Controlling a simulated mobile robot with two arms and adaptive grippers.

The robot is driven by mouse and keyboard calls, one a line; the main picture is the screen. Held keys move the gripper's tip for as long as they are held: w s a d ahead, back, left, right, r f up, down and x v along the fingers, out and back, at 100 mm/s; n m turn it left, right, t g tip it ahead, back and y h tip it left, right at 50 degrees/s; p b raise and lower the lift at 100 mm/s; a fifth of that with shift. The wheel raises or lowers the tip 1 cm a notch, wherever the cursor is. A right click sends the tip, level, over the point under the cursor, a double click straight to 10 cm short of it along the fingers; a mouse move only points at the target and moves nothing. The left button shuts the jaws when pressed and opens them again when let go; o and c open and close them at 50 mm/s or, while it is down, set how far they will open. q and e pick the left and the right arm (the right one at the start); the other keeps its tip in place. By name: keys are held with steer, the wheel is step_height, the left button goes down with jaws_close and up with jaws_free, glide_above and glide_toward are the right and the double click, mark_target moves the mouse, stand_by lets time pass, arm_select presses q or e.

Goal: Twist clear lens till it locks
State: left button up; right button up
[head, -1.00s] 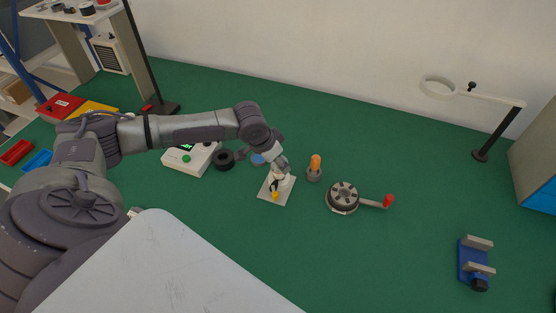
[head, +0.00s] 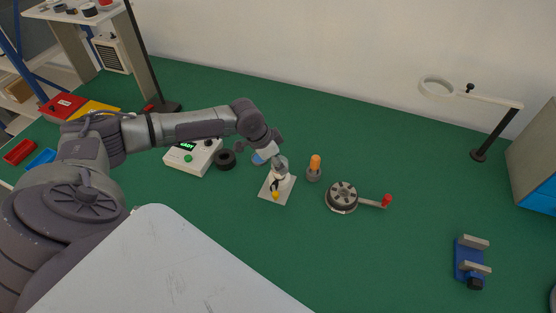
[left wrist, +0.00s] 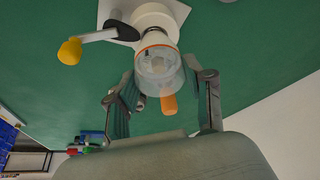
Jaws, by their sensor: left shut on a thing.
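The clear lens (left wrist: 158,66) sits on top of a white fixture (left wrist: 152,20) with an orange ring (left wrist: 156,48) between them. The fixture stands on a pale square plate (head: 270,197), with a yellow-tipped lever (left wrist: 70,51) at its side; the yellow tip also shows in the head view (head: 275,195). My left gripper (left wrist: 163,92) is shut on the lens, one finger on each side. In the head view, my left gripper (head: 276,161) comes down onto the fixture from the upper left and partly hides the lens. My right gripper is out of view.
An orange-topped lamp (head: 314,165) stands close to the right of the plate. A round grey device with a red-knobbed crank (head: 342,197) is farther right. A white meter box (head: 191,158) and a black ring (head: 225,160) lie left.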

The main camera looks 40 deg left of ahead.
arm_select(q)
steer(key=shift+m, duration=0.4)
steer(key=o, duration=0.7)
steer(key=shift+m+h, duration=0.3)
steer(key=shift+m, duration=0.1)
steer(key=shift+c, duration=0.2)
steer(key=o, duration=0.5)
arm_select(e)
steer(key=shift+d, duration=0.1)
arm_select(q)
steer(key=shift+r, duration=0.1)
steer(key=v, duration=1.1)
steer(key=shift+w+a+r, duration=0.1)
steer(key=shift+r, duration=0.35)
